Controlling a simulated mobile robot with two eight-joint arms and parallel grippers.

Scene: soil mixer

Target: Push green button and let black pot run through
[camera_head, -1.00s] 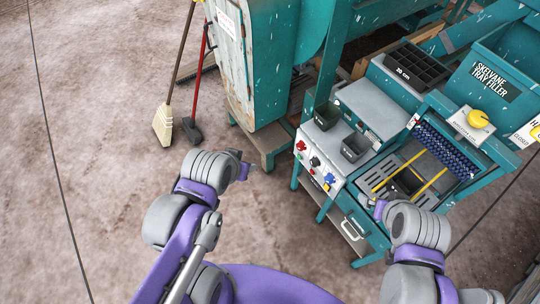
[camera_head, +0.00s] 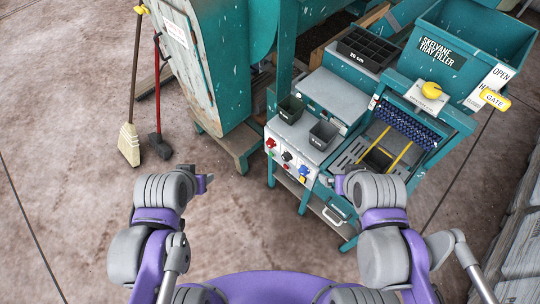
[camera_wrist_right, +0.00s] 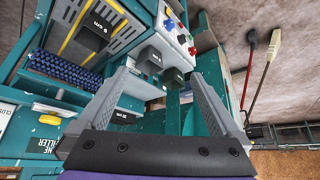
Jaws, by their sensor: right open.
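The control panel (camera_head: 294,169) on the front of the teal machine has red, black and blue knobs with small buttons below. A small green spot at its left end looks like the green button (camera_head: 271,153), though it is tiny. A black pot (camera_head: 377,159) sits between two yellow rails on the slatted bed; it also shows in the wrist view (camera_wrist_right: 94,29). My right gripper (camera_head: 336,182) is open and empty in front of the machine, its two fingers spread in the wrist view (camera_wrist_right: 165,95). My left gripper (camera_head: 207,184) is left of the panel, apart from it; its jaws are too small to judge.
A dark green pot (camera_head: 290,108) and a grey pot (camera_head: 323,134) stand on the machine's top. A cell tray (camera_head: 378,55), blue roller (camera_head: 406,122) and teal hopper (camera_head: 466,45) are behind. A broom (camera_head: 130,144) stands left. Ground in front is open.

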